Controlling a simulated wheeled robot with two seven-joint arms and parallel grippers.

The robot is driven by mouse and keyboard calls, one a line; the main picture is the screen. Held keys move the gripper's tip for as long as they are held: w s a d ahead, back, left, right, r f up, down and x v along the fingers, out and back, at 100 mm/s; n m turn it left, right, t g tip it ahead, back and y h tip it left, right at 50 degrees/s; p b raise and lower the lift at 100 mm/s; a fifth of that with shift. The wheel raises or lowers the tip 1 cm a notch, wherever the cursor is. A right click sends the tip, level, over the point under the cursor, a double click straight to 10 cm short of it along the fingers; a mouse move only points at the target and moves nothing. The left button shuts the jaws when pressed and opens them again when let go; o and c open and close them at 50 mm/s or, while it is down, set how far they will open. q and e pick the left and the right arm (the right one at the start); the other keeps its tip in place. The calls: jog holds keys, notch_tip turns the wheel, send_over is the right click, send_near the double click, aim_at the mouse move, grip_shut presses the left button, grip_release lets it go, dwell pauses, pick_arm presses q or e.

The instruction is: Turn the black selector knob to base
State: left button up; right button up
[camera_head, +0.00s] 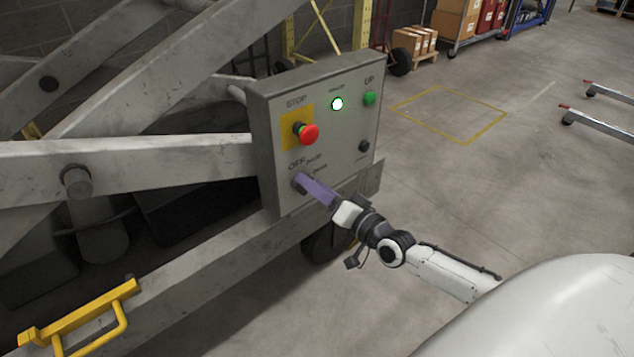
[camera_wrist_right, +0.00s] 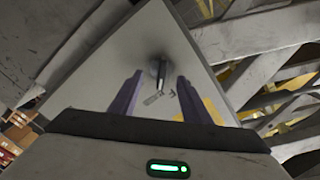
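The black selector knob (camera_wrist_right: 159,70) shows in the wrist view on the grey control panel, its pointer roughly upright in that picture. My right gripper (camera_head: 305,181) is at the panel's lower left corner in the head view, below the OFF lettering. Its purple fingers mostly hide the knob there. In the wrist view my right gripper (camera_wrist_right: 158,84) is open, with one finger on each side of the knob and a gap to each. I cannot tell how deep the knob sits between the fingertips. My left gripper is not in view.
The control panel (camera_head: 340,122) carries a red stop button (camera_head: 309,134) on a yellow plate, a lit light (camera_head: 337,104), a green button (camera_head: 369,98) and a black button (camera_head: 364,146). Grey lift beams (camera_head: 130,158) stand to its left.

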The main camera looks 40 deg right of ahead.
pick_arm(q)
jog(key=p, duration=0.1)
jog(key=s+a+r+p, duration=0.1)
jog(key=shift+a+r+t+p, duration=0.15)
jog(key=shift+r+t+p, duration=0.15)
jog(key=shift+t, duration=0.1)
pick_arm(e)
jog(key=s+d, duration=0.1)
jog(key=s, duration=0.9)
jog(key=shift+s+r, duration=0.15)
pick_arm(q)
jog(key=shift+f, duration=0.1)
